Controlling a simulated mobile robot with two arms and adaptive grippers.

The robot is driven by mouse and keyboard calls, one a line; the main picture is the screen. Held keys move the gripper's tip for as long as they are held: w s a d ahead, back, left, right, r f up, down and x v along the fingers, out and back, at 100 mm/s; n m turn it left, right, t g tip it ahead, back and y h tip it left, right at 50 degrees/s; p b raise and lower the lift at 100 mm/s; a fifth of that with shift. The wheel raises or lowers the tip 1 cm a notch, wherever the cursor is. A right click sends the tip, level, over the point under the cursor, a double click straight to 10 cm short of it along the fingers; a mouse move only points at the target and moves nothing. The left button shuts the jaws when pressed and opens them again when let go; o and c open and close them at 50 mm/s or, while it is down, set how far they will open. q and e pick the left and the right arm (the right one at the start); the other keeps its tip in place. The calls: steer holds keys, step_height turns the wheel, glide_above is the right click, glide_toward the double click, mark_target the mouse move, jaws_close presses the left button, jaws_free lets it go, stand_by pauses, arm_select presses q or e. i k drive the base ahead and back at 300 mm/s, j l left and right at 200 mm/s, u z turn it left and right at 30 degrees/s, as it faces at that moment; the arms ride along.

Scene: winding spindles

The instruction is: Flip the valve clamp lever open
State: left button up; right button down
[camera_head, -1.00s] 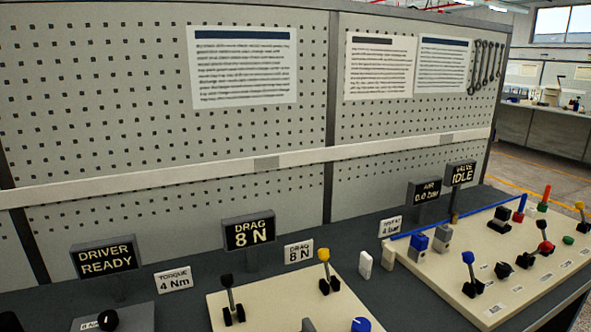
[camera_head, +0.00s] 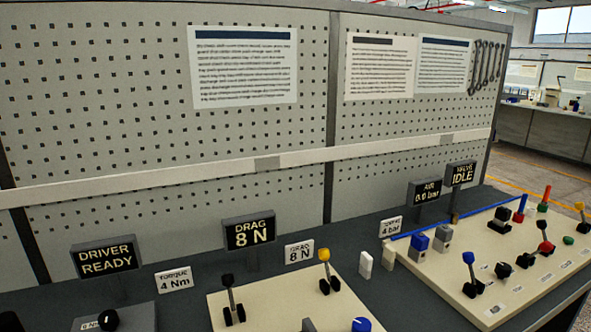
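On the cream panel (camera_head: 420,268) at the right stand several levers on black brackets. The valve display (camera_head: 461,173) behind this panel reads IDLE. Neither of my grippers is in view.
A second cream panel (camera_head: 270,310) at the front middle carries a black-knobbed lever (camera_head: 228,281) and a yellow-knobbed lever (camera_head: 324,256). A pegboard wall (camera_head: 150,130) closes off the back.

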mark_target(541, 224)
steer(key=z, duration=1.25)
steer(key=i+l+u, duration=0.1)
steer(key=i+l, duration=0.2)
steer(key=i+l+u, duration=0.15)
steer(key=i+l, duration=0.15)
steer(key=i+l+u, duration=0.1)
steer(key=i+l, duration=0.2)
steer(key=i+l+u, duration=0.1)
steer(key=i+l, duration=0.2)
steer(key=l, duration=0.15)
steer(key=i+l+u, duration=0.1)
steer(key=i+l, duration=0.15)
steer(key=l, duration=0.15)
steer(key=i+l+u, duration=0.15)
steer(key=l, duration=0.25)
steer(key=i+l+u, duration=0.1)
steer(key=i+l, duration=0.2)
steer(key=l, duration=0.15)
steer(key=i+l+u, duration=0.1)
steer(key=l, duration=0.35)
steer(key=i, duration=0.1)
